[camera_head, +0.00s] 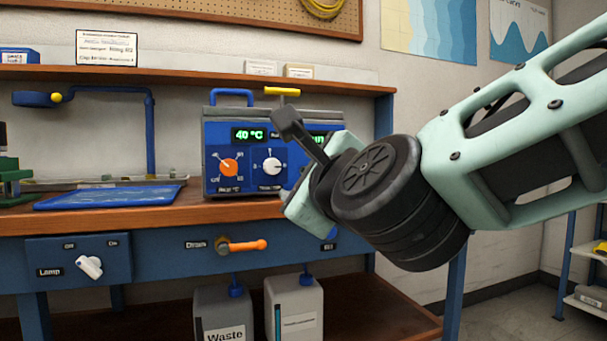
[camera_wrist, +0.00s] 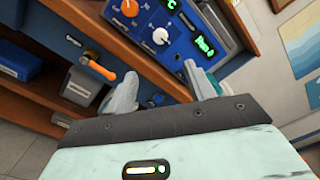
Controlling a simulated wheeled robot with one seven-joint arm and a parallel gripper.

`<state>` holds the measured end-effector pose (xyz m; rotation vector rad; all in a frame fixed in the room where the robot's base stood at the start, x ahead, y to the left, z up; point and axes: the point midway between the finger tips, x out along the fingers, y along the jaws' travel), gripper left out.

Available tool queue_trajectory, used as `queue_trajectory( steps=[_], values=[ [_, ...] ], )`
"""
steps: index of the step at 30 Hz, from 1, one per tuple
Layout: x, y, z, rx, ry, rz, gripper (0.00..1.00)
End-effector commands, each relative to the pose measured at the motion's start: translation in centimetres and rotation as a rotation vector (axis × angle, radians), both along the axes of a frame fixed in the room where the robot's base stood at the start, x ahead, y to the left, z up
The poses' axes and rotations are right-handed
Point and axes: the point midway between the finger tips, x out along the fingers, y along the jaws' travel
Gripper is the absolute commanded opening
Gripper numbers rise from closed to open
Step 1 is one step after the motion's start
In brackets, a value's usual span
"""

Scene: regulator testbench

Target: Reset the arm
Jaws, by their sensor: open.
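My arm reaches in from the right in the head view, in front of the right end of the bench. My gripper (camera_wrist: 165,92) shows in the wrist view with its two fingers apart and nothing between them. It is in front of the blue regulator box (camera_head: 228,178), apart from it as far as I can tell. The box has an orange knob (camera_head: 229,166), a white knob (camera_head: 271,166) and a green display reading 40 °C. My wrist hides the box's right part in the head view; a second green display (camera_wrist: 204,44) shows in the wrist view.
The wooden bench (camera_head: 150,215) carries a blue tray (camera_head: 110,197) at left. Its front has a lamp switch (camera_head: 90,267) and an orange drain handle (camera_head: 247,245). A waste container (camera_head: 222,312) and a second container (camera_head: 296,310) stand below. A shelf rack (camera_head: 585,262) stands at far right.

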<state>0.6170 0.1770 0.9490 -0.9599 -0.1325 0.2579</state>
Motion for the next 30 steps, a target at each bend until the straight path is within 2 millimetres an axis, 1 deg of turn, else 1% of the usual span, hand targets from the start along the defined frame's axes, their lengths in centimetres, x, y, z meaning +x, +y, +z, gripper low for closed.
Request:
queue_trajectory(
  steps=[5,8,11,12,14,15,16,18,20,21,23,24,26,27,29,30],
  values=[
    [0.0,0.1,-0.1,-0.007,0.001,0.003,0.54],
    [-0.4,0.7,-1.4,-0.1,0.015,0.051,0.54],
    [-1.6,2.1,-5.1,-0.343,0.046,0.183,0.54],
    [-2.5,2.6,-7.2,-0.48,0.059,0.262,0.54],
    [-4.3,2.9,-10.9,-0.706,0.075,0.404,0.54],
    [-5.7,2.9,-13.5,-0.861,0.081,0.511,0.54],
    [-6.9,2.6,-15.3,-0.973,0.083,0.595,0.54],
    [-9.6,1.5,-19.3,-1.21,0.081,0.79,0.54],
    [-11.9,0.0,-22.2,-1.379,0.074,0.954,0.54],
    [-13.3,-1.0,-23.7,-1.475,0.066,1.057,0.54],
    [-15.3,-2.7,-25.7,-1.595,0.054,1.206,0.54],
    [-16.5,-3.9,-26.8,-1.664,0.044,1.3,0.54],
    [-18.1,-5.6,-28.1,-1.751,0.029,1.44,0.54],
    [-19.2,-6.9,-28.9,-1.802,0.021,1.531,0.54],
    [-20.7,-8.7,-29.8,-1.865,0.004,1.668,0.54],
    [-21.7,-10.0,-30.3,-1.9,-0.008,1.761,0.54]
  ],
)
